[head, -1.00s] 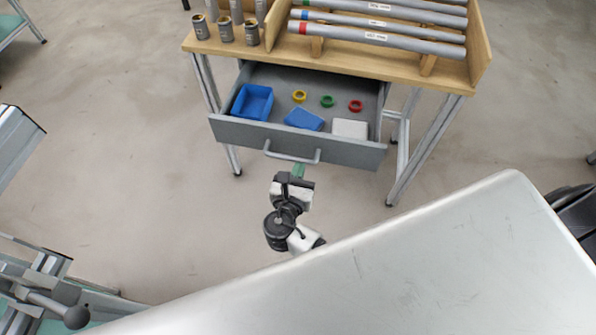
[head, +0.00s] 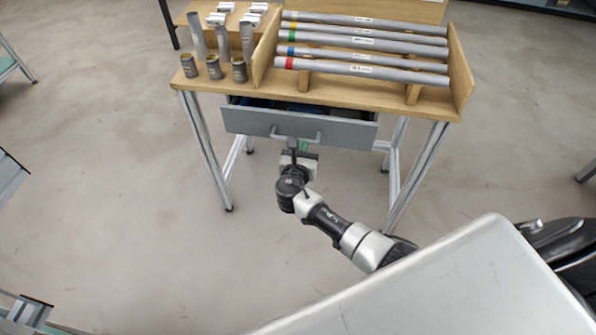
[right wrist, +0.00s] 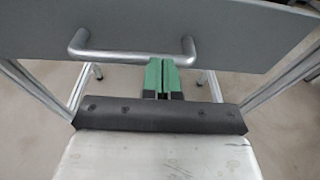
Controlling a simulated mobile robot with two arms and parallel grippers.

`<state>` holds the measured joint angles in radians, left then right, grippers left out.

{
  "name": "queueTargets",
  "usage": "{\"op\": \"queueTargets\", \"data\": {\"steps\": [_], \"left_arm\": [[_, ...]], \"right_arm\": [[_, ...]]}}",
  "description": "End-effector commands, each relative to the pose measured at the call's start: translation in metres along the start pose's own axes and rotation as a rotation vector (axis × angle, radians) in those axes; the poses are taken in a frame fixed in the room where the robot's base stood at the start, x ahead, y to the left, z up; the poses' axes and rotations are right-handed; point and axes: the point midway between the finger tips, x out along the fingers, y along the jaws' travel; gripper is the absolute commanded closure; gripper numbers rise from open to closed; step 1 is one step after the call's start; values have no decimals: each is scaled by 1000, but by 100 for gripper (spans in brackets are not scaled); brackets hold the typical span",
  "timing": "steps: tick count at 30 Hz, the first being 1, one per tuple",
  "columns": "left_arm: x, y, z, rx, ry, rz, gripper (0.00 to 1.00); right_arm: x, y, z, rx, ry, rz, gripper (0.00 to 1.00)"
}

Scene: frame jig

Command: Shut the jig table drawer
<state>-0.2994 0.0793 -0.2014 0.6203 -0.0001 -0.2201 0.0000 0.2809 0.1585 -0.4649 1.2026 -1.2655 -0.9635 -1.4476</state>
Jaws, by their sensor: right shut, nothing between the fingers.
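The grey jig table drawer (head: 298,128) is open by a small gap under the wooden table top, with its contents mostly hidden in shadow. Its bar handle (head: 296,138) is on the front; the handle also shows in the right wrist view (right wrist: 115,57). My right gripper (head: 300,148) is in front of the drawer at the handle. In the right wrist view its green fingertips (right wrist: 162,72) are closed together at the handle's right part, with nothing between them. Whether they touch the handle or drawer front I cannot tell. My left gripper is not in view.
The jig table (head: 262,92) carries several grey tubes (head: 365,45) with coloured bands on a rack and several short cylinders (head: 214,67) at left. Its metal legs (head: 207,150) stand either side of the drawer. The floor in front is clear.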

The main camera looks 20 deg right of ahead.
Motion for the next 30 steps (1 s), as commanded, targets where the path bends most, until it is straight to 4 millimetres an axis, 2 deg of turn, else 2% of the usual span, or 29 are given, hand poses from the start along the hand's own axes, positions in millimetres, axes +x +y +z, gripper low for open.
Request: {"op": "queueTargets", "data": {"steps": [3,10,15,30], "left_arm": [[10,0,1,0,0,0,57],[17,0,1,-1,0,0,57],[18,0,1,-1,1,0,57],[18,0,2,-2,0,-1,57]], "right_arm": [[23,0,1,-1,-2,-1,100],[47,1,5,-1,-1,0,100],[54,0,6,0,0,-1,100],[58,-1,11,1,-7,-2,100]]}}
